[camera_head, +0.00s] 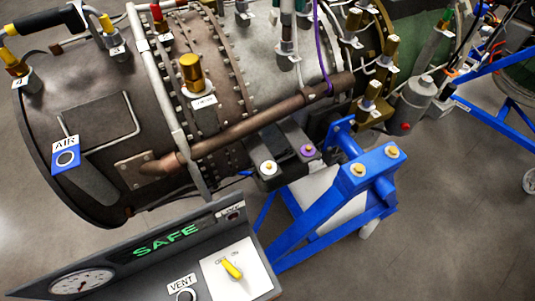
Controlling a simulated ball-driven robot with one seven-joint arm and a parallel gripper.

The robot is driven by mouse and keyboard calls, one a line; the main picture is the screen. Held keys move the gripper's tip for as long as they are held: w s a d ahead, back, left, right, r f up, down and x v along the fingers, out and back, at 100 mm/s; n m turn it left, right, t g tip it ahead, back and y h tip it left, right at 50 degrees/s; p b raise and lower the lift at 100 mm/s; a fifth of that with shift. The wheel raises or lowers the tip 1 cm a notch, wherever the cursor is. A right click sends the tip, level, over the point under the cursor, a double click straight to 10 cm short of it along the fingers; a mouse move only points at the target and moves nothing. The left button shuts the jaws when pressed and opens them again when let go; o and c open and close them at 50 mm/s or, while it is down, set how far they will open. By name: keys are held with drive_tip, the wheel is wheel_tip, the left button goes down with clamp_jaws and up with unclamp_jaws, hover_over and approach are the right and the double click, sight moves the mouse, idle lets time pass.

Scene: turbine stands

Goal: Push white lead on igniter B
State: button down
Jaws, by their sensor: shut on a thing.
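A brass-coloured plug (190,72) stands on the turbine casing, with a small white label (203,102) below it that is too small to read. I cannot tell whether this plug is igniter B. A dark box (286,155) under the brown pipe has a white terminal (268,168) on its left and a purple terminal (308,150) on its right. A purple lead (320,45) runs down from the top edge over the casing. I cannot single out the white lead with certainty. My gripper is not in view.
The brown pipe (255,125) crosses the casing. A blue stand (372,172) is at the lower right. A console (160,250) with a green SAFE display, a gauge (82,282) and a yellow knob (232,269) fills the lower left. Bare floor (455,230) lies at the right.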

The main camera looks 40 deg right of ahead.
drive_tip(key=c, duration=0.7)
unclamp_jaws()
drive_tip(key=shift+o, duration=0.4)
drive_tip(key=shift+o, duration=0.6)
drive_tip(key=shift+r+p, duration=1.95)
drive_tip(key=shift+r, duration=1.55)
drive_tip(key=shift+f, duration=0.1)
